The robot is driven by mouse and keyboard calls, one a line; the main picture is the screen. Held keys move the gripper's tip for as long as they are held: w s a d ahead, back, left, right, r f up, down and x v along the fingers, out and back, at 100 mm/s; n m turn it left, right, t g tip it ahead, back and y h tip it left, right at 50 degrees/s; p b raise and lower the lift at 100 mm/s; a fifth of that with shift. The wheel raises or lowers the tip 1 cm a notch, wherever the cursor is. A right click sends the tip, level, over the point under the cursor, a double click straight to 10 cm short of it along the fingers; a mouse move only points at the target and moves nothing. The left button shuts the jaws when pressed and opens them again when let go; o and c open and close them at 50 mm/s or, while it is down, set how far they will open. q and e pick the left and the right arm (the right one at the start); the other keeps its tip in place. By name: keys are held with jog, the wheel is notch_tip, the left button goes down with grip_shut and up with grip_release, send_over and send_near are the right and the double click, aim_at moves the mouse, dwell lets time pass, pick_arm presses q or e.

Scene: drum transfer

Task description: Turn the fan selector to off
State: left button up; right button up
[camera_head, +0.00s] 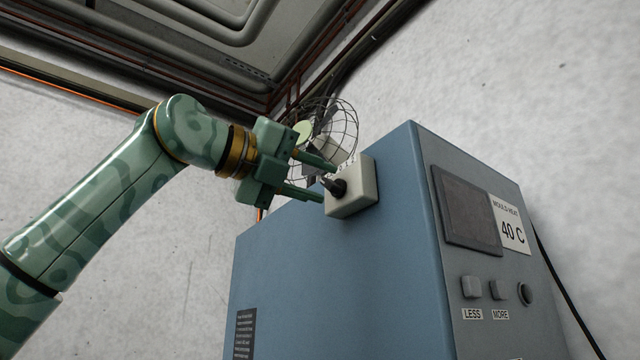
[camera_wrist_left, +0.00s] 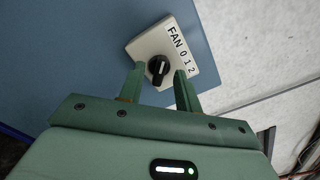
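The fan selector is a black round knob (camera_head: 339,187) on a small pale box (camera_head: 358,198) fixed to the side of a blue cabinet. In the left wrist view the knob (camera_wrist_left: 158,66) sits below the printed label FAN 0 1 2 (camera_wrist_left: 182,50). It has a pale pointer line, but I cannot tell for sure which number it points at. My left gripper (camera_head: 327,182) is open, one finger on each side of the knob, with gaps between fingers and knob in the left wrist view (camera_wrist_left: 159,72). My right gripper is not in view.
A wire-caged fan (camera_head: 330,125) stands behind the box. A pale wall rises behind.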

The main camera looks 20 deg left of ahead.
pick_arm(q)
jog(key=b+v, duration=0.3)
jog(key=v, duration=1.2)
jog(key=shift+w, duration=0.1)
